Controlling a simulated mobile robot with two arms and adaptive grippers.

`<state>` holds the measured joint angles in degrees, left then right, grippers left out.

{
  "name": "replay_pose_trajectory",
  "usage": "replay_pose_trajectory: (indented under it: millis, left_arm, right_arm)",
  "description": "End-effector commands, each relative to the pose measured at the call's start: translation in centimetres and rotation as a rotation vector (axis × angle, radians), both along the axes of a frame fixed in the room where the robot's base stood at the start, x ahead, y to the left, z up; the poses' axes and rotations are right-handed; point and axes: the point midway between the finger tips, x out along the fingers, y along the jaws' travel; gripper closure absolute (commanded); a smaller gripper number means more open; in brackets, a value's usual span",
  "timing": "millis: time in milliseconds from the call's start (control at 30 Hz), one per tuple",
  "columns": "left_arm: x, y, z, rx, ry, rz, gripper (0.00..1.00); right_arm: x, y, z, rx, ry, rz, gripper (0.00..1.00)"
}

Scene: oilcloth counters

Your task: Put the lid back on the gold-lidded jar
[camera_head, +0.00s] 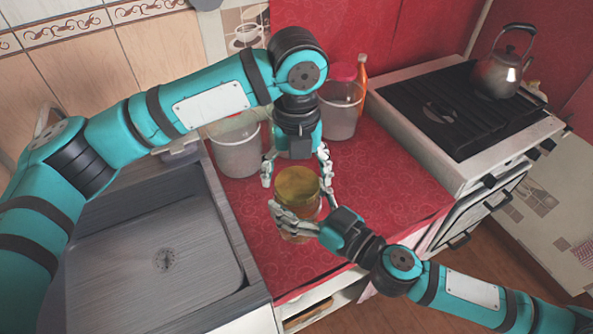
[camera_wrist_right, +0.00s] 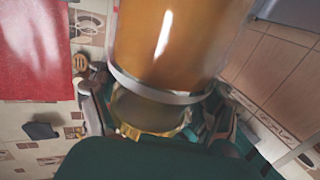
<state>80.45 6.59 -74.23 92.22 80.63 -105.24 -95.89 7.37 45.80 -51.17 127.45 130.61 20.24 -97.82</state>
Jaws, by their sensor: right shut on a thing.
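The jar (camera_head: 300,208) stands out from the red counter's front half, its round gold top (camera_head: 297,181) facing the head camera. My right gripper (camera_head: 294,218) is shut around the jar's side. In the right wrist view the jar's amber body (camera_wrist_right: 165,45) fills the upper middle, with a pale band and a gold edge (camera_wrist_right: 150,130) below it. I cannot tell if the gold top sits fully on the jar. My left gripper (camera_head: 297,170) points down just behind the gold top, its fingers spread on either side.
Two clear buckets, one left (camera_head: 237,155) and one behind right (camera_head: 341,110), stand on the red counter (camera_head: 390,190). An orange bottle (camera_head: 362,75) is at the back. The sink (camera_head: 155,250) is left. The stove (camera_head: 450,110) with a kettle (camera_head: 500,72) is right. The counter's right part is clear.

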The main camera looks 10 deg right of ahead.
Motion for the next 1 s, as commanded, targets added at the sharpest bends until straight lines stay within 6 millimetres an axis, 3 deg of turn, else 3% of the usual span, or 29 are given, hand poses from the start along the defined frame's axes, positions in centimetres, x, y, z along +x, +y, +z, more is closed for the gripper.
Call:
replay_pose_trajectory:
  millis: [367, 733, 1000]
  left_arm:
    - [-0.1, -0.1, 0.2, -0.001, 0.002, -0.002, 0.05]
    - [-0.1, -0.2, 4.2, -0.002, 0.001, -0.002, 0.05]
    - [-0.2, -0.1, 4.5, -0.001, 0.003, -0.002, 0.04]
  right_arm:
    - [0.1, 0.0, 0.4, 0.003, -0.008, 0.0, 1.0]
    - [0.1, 0.0, 0.4, 0.003, -0.008, 0.0, 1.0]
    - [0.1, 0.0, 0.4, 0.003, -0.008, 0.0, 1.0]
